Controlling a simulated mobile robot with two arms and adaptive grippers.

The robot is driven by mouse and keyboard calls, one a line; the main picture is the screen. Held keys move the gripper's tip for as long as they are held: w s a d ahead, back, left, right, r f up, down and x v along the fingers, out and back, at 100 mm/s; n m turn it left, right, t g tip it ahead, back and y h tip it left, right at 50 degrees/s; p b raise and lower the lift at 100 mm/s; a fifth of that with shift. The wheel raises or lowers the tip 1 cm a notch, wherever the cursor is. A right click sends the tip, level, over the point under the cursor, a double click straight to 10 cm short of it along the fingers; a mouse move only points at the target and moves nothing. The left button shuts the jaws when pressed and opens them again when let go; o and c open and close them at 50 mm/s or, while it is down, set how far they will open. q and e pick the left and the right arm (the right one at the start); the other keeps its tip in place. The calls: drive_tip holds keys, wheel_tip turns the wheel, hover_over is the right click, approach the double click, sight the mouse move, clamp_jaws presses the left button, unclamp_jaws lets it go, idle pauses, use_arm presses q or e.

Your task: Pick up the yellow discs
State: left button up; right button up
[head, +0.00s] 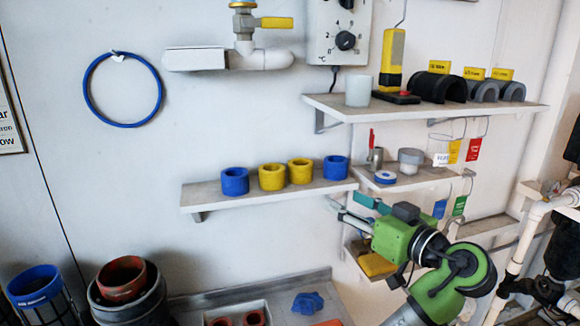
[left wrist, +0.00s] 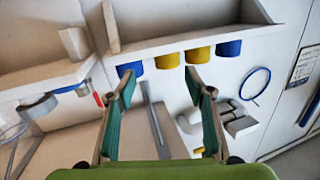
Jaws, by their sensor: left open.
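Two yellow discs, thick ring-shaped pieces, stand side by side on the middle wall shelf (head: 215,205) in the head view: the left one (head: 271,178) and the right one (head: 300,171). A blue ring (head: 235,181) stands left of them and another blue ring (head: 335,167) right of them. My left gripper (head: 346,208) is open and empty, below and right of the rings, near the shelf's right end. In the left wrist view, the yellow discs (left wrist: 167,61) and (left wrist: 197,55) show beyond the open fingers (left wrist: 161,77), apart from them. My right gripper is not in view.
An upper shelf (head: 440,108) holds a white cup (head: 358,90), a yellow tool (head: 391,60) and grey half-pipes. A small shelf (head: 400,183) with a tape roll (head: 385,177) lies close above my gripper. Buckets (head: 128,290) stand at lower left. The wall before the shelf is clear.

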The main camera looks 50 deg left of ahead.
use_arm(q)
wheel_tip(320, 180, up, 3)
drive_tip(key=n, duration=0.1)
drive_tip(key=g+p, duration=0.1)
drive_tip(key=p, duration=0.2)
approach(308, 167)
drive_tip(key=a, duration=0.4)
drive_tip(key=shift+w+a+f+y, duration=0.25)
drive_tip(key=shift+w+a+y, duration=0.15)
drive_tip(key=shift+a, duration=0.1)
drive_tip(key=a+p, duration=0.2)
drive_tip(key=a, duration=0.1)
drive_tip(key=a+p, duration=0.1)
drive_tip(key=shift+w+a, duration=0.35)
drive_tip(key=shift+a+f, duration=0.15)
drive_tip(key=shift+w, duration=0.1)
drive_tip(key=c, duration=0.9)
drive_tip(key=shift+o, duration=0.2)
